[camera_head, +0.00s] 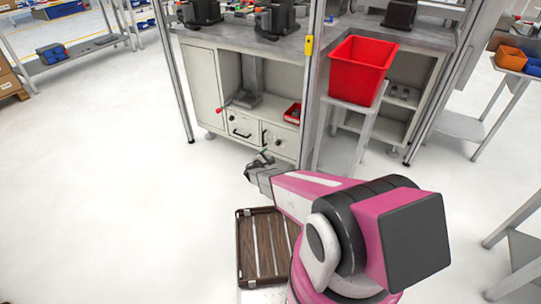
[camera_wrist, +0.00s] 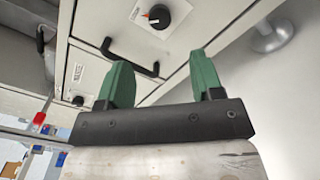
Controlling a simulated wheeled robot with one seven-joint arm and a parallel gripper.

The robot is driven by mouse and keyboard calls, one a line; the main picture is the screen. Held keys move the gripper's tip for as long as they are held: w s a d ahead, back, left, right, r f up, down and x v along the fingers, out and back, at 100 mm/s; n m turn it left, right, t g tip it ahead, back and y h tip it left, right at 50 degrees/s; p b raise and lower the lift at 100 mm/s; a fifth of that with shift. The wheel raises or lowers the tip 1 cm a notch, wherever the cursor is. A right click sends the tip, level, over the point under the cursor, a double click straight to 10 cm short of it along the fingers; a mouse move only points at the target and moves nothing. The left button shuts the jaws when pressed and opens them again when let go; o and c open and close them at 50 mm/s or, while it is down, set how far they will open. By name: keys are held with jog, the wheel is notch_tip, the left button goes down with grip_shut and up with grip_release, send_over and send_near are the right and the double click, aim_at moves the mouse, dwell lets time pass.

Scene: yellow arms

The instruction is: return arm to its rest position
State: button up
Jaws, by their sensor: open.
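My gripper (camera_head: 262,158) is at the end of my pink arm, reaching out over the floor in front of the grey workbench cabinet. In the wrist view my gripper (camera_wrist: 162,85) shows two green fingers standing well apart, with nothing between them. The fingers point toward the cabinet drawers (camera_wrist: 125,30), which have black handles and a dark knob with a red mark. I cannot tell exactly how far the fingertips are from the drawer fronts, but no contact shows.
A red bin (camera_head: 360,68) sits on a stand at the right of the cabinet (camera_head: 203,75). A brown slatted crate (camera_head: 246,250) lies below my arm, partly hidden by it. A metal post (camera_head: 310,90) rises beside the gripper's right. The white floor (camera_head: 100,180) at left is clear.

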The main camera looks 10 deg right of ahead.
dwell(0.4)
jog(key=s+d+r+m+g, duration=1)
jog(key=s+d+r+m, duration=0.2)
jog(key=s+r, duration=0.35)
jog(key=s+a+r+m+g+y, duration=0.1)
jog(key=s+a+r+m+y, duration=0.1)
jog(key=s+r, duration=0.3)
jog(key=s+a+r+m+g+y, duration=0.2)
jog(key=s+r+m+y, duration=0.1)
jog(key=s+r+y, duration=0.2)
jog(key=s+a+r+m+g+y, duration=0.1)
jog(key=s+a+r+m+y, duration=0.1)
jog(key=s+r, duration=0.3)
jog(key=s+y, duration=0.1)
jog(key=s, duration=0.3)
jog(key=shift+r+m+y, duration=0.35)
jog(key=shift+m+y, duration=0.05)
